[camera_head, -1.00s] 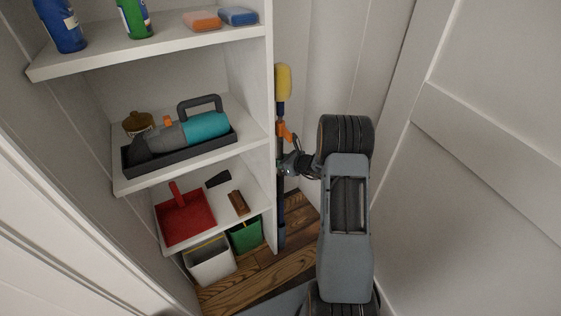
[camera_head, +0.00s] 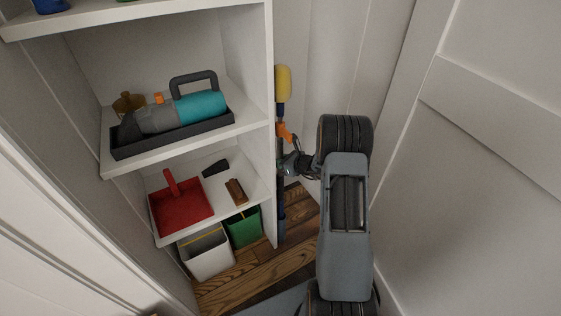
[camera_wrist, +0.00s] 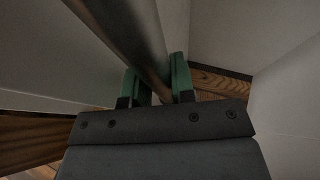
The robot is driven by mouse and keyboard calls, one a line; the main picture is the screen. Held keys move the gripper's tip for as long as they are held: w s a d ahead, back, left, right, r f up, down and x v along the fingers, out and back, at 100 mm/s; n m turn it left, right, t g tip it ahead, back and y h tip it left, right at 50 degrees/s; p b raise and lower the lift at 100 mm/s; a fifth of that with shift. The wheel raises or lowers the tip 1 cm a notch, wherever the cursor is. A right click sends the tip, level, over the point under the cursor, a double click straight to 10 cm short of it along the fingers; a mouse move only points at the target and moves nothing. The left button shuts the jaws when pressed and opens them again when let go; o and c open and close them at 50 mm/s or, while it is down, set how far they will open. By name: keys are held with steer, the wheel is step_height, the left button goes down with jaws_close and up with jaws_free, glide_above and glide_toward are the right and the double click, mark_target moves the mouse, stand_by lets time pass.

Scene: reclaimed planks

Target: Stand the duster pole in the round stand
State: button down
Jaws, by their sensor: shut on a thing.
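The duster pole (camera_head: 281,190) is upright beside the right side panel of the shelf unit, with a yellow head (camera_head: 283,82) on top and a dark shaft below. An orange part (camera_head: 285,132) shows on it just above my gripper. My gripper (camera_head: 287,164) is shut around the shaft from the right. In the wrist view, the green fingers of my gripper (camera_wrist: 158,88) sit on both sides of the grey shaft (camera_wrist: 125,30). The pole's lower end is dark and hard to make out near the floor. I cannot make out the round stand in either view.
The white shelf unit (camera_head: 270,110) stands close on the left, holding a teal handheld vacuum (camera_head: 200,107) and a red dustpan (camera_head: 182,208). White (camera_head: 207,258) and green (camera_head: 243,228) bins are below. A panelled white door (camera_head: 480,150) is on the right. Some wooden floor (camera_head: 265,270) is clear.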

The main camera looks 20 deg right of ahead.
steer(key=shift+f+b, duration=4.8)
steer(key=shift+f, duration=0.9)
steer(key=c, duration=0.9)
jaws_free()
steer(key=shift+c, duration=0.2)
steer(key=shift+o, duration=0.3)
steer(key=shift+f, duration=0.15)
steer(key=p, duration=0.4)
glide_toward(283, 182)
steer(key=v, duration=0.2)
steer(key=shift+s+d+r, duration=0.15)
steer(key=shift+r, duration=0.1)
